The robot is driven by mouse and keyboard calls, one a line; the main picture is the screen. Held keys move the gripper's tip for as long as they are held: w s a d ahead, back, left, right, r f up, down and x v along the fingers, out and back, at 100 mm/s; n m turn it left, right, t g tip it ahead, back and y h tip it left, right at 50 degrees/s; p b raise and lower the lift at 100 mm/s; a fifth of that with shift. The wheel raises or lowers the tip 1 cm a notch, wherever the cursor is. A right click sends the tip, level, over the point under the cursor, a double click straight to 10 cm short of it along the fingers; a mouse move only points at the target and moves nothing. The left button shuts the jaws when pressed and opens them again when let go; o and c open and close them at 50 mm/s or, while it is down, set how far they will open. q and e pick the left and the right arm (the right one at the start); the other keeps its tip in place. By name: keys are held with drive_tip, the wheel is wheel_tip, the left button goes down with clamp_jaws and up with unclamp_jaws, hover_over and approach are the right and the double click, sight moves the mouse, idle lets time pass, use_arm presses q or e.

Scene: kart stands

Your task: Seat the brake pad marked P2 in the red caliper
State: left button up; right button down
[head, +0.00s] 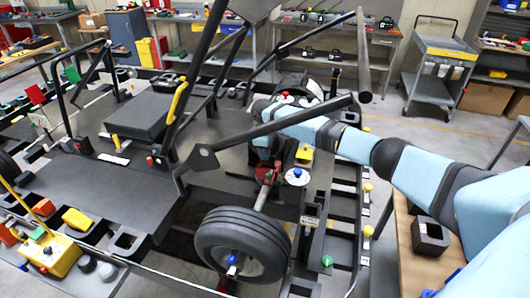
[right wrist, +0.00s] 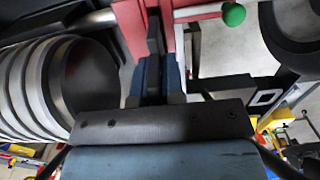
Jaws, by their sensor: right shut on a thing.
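The red caliper (head: 266,174) sits on the kart by the inner end of the axle, behind the front tyre. In the right wrist view its red walls (right wrist: 131,28) stand on both sides of a dark slot. My right gripper (head: 265,156) is right at the caliper, partly hidden by my arm and the kart frame. In the right wrist view the blue-grey fingers (right wrist: 157,76) are shut on a thin dark plate, the brake pad (right wrist: 155,34), whose far end lies between the red walls. Its mark is not readable, and I cannot tell how deep it sits. My left gripper is out of view.
The black tyre (head: 241,244) stands just in front of the caliper. A dark frame bar (head: 275,127) crosses close to my right wrist. A yellow block (head: 304,155) and a blue-topped white disc (head: 296,176) are to the right. A green knob (right wrist: 233,14) is beside the caliper.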

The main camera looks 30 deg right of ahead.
sight(265, 164)
drive_tip(key=shift+f, duration=0.55)
drive_tip(key=shift+f+b, duration=0.95)
drive_tip(key=shift+f, duration=0.6)
drive_tip(key=c, duration=1.4)
unclamp_jaws()
drive_tip(key=shift+o, duration=1.3)
wheel_tip(265, 164, up, 13)
drive_tip(key=shift+w+a+f+b, duration=0.1)
drive_tip(key=shift+w+b, duration=0.05)
drive_tip(key=shift+b, duration=0.9)
drive_tip(key=shift+r, duration=0.65)
drive_tip(key=shift+f, duration=0.1)
